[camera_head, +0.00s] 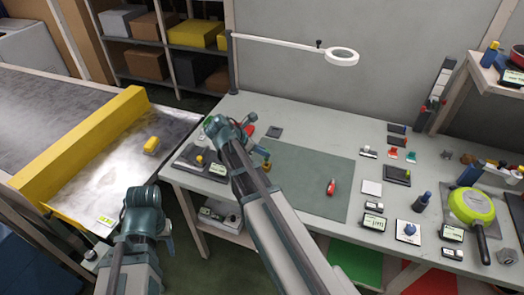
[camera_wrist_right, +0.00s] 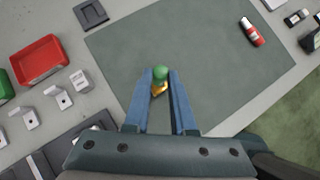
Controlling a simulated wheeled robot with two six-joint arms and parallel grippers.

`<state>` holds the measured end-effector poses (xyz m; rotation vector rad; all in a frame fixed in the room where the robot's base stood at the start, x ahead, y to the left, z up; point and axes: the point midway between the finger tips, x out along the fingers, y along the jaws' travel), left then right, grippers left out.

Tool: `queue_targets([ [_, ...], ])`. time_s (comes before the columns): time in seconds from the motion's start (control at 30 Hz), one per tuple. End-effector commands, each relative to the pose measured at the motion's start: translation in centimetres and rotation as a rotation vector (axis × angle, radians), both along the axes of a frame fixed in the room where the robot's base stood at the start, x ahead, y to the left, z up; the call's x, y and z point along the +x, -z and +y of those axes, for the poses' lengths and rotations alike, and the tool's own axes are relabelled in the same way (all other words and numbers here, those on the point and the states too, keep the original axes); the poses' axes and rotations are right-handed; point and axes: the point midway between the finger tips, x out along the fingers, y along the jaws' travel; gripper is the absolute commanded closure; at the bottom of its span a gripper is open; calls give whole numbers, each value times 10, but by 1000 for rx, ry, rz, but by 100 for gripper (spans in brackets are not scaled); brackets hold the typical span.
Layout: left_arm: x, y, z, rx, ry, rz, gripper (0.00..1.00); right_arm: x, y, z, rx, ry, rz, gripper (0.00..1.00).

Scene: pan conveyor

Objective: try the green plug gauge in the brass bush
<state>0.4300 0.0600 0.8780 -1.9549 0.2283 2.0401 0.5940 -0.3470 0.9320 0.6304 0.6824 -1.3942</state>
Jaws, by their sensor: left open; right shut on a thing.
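The green plug gauge (camera_wrist_right: 161,72) shows as a round green knob between the fingertips of my right gripper (camera_wrist_right: 160,78), which is shut on it. A brassy yellow piece, likely the brass bush (camera_wrist_right: 158,90), shows just below the knob in the right wrist view. I cannot tell whether the gauge is inside it or apart from it. In the head view my right gripper (camera_head: 264,156) is partly hidden by its arm, over the left edge of the green mat, with brass (camera_head: 266,167) below. My left gripper (camera_head: 168,240) is open, low at the left, away from the bench.
The red marker-like thing (camera_head: 331,187) lies on the green mat (camera_head: 310,170). A red tray (camera_wrist_right: 38,60) and small grey brackets (camera_wrist_right: 58,96) stand left of the mat. A green-lidded pan (camera_head: 470,205) is at right. The conveyor (camera_head: 95,175) has a yellow rail.

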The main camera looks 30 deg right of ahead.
Motion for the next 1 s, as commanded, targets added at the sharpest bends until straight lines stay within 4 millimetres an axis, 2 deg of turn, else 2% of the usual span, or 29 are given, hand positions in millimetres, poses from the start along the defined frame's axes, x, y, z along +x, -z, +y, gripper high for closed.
queue_targets([
  [1.0, 0, 9, 0, 0, 0, 0, 50, 0, 9, 0, 0, 0, 0, 100],
])
